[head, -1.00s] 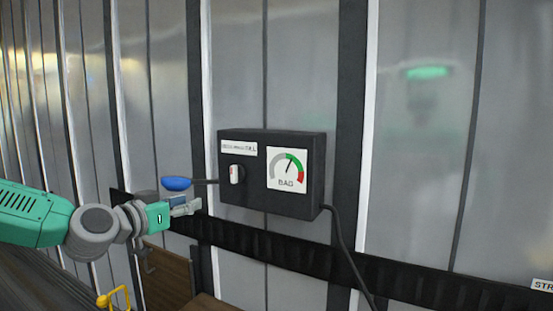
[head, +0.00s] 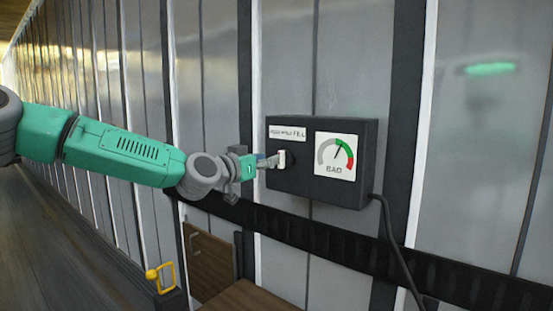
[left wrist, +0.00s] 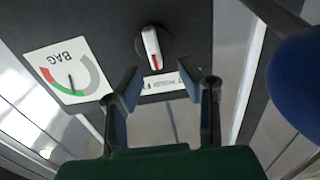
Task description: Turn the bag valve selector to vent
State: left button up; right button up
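The black control box (head: 300,183) is mounted on the metal wall, with a white label strip (head: 288,133) and a BAG gauge (head: 335,156). The gauge needle points up and slightly right. The selector knob (head: 283,159) is white; in the left wrist view the knob (left wrist: 152,47) shows a red mark turned towards the label strip. My left gripper (head: 268,161) is just left of the knob in the head view. In the left wrist view my left gripper (left wrist: 161,85) is open, its fingertips apart and the knob ahead between them, with nothing held. My right gripper is out of view.
A blue-ended lever (left wrist: 293,80) is close beside my left gripper in the left wrist view. A black cable (head: 391,240) hangs from the box. A dark rail (head: 330,240) runs below. A yellow handle (head: 163,277) stands at lower left.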

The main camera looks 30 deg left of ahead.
aim_at(283, 159)
pick_arm(q)
jog(key=w, duration=0.2)
jog(key=w+d, duration=0.1)
jog(key=w, duration=0.1)
jog(key=shift+w, duration=0.15)
jog(key=shift+a, duration=0.15)
jog(key=c, duration=0.6)
grip_shut()
